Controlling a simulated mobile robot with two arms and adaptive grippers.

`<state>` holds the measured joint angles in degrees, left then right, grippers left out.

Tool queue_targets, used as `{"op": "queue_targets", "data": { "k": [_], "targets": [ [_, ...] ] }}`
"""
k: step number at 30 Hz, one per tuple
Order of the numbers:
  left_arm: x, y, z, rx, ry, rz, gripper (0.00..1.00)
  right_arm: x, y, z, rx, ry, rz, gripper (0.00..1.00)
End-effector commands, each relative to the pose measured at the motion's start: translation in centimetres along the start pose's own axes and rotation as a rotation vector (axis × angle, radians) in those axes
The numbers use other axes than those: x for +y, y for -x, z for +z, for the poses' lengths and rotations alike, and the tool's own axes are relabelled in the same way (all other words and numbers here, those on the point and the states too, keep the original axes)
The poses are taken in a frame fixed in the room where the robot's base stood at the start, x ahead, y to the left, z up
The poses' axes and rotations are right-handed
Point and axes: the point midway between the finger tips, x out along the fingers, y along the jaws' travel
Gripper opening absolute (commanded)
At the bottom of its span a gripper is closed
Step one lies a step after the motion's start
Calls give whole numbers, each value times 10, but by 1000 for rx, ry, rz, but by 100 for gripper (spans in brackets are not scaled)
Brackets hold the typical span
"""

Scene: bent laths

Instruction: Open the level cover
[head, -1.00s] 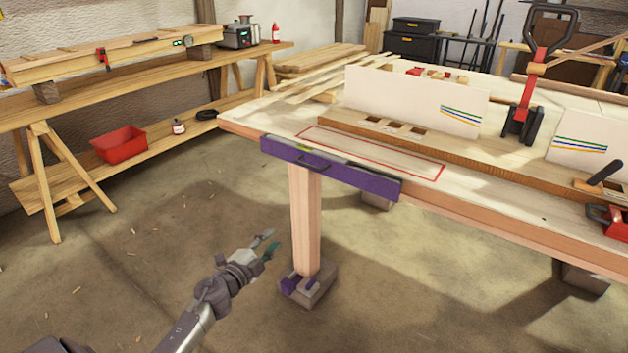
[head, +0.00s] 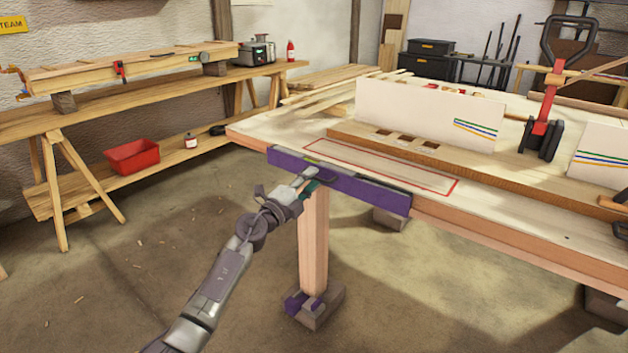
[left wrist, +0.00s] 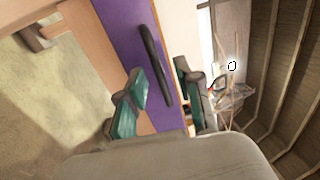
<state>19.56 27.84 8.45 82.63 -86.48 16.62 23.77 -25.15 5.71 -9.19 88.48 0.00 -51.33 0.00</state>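The level cover is a long purple panel (head: 365,190) on the front edge of the workbench, with a yellow-green patch near its left end. In the left wrist view the purple panel (left wrist: 122,28) runs down the middle and carries a black bar handle (left wrist: 153,62). My right gripper is not in view.
A red-outlined rectangle (head: 452,188) lies on the benchtop behind the panel. A wooden beam (head: 400,148), a white board (head: 420,112) and a red-black clamp (head: 541,130) stand farther back. A bench leg (head: 313,245) is below my gripper. The floor to the left is open.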

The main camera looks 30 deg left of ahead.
Motion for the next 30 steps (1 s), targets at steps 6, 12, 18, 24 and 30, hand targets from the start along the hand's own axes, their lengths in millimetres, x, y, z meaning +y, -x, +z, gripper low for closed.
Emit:
{"op": "queue_targets", "data": {
  "k": [6, 12, 18, 24, 30],
  "targets": [
    [1, -16, 0, 1, 0, 1, 35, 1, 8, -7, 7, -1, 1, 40],
    [0, -17, 0, 1, 0, 1, 35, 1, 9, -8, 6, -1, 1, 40],
    [0, -17, -1, 1, 0, 1, 15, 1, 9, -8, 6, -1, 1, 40],
    [1, -17, 0, 1, 0, 1, 0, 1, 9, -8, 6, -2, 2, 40],
    [1, -17, -1, 1, 0, 0, 0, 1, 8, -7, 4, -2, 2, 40]
  ]
}}
